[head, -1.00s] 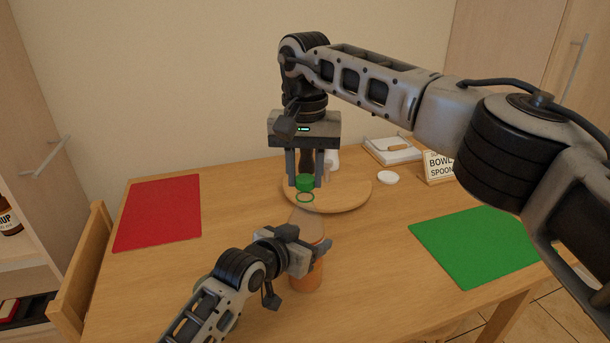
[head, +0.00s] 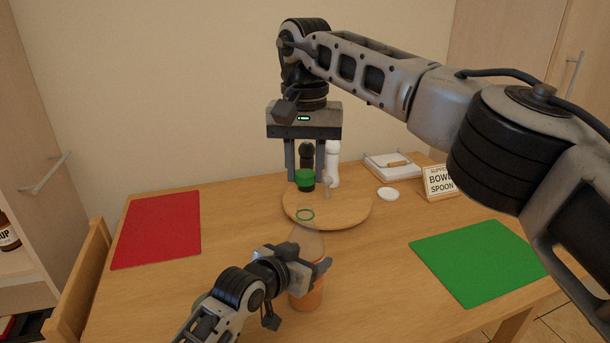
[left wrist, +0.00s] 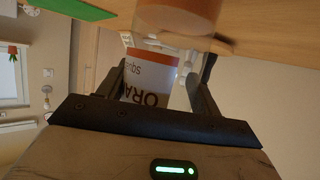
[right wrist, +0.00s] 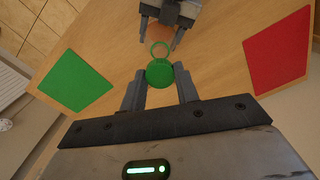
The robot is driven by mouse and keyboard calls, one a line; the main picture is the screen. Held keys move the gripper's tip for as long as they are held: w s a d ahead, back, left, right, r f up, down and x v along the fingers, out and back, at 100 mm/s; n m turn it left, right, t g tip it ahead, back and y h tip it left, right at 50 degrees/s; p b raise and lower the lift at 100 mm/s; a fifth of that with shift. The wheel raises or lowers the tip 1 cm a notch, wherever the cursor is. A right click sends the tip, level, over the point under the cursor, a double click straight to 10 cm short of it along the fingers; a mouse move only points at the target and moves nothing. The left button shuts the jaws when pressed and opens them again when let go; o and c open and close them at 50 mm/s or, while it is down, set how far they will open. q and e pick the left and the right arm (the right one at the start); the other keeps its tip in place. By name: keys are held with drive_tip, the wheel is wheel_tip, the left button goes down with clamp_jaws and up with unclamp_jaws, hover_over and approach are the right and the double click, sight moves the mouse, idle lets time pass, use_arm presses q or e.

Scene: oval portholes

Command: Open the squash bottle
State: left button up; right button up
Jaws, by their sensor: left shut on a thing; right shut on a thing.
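The squash bottle (head: 306,295) is clear with orange contents and stands upright at the table's near side. Its neck shows a green ring (head: 305,215) at the open top. My left gripper (head: 314,268) is shut around the bottle's body. In the left wrist view the labelled bottle (left wrist: 150,82) sits between the fingers. My right gripper (head: 305,183) points down and is shut on the green cap (head: 305,175), held above the neck with a clear gap. The right wrist view shows the cap (right wrist: 160,73) between the fingertips and the ring (right wrist: 160,48) beyond it.
A round wooden board (head: 350,212) lies behind the bottle, with a dark grinder (head: 306,155) and a white one (head: 332,163). A white disc (head: 388,194), white tray (head: 378,170) and sign (head: 439,182) are at right. Red mat (head: 160,230) and green mat (head: 480,257) lie clear.

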use_arm(q)
drive_tip(key=o, duration=1.8)
drive_tip(key=shift+f, duration=0.15)
drive_tip(key=shift+o, duration=0.8)
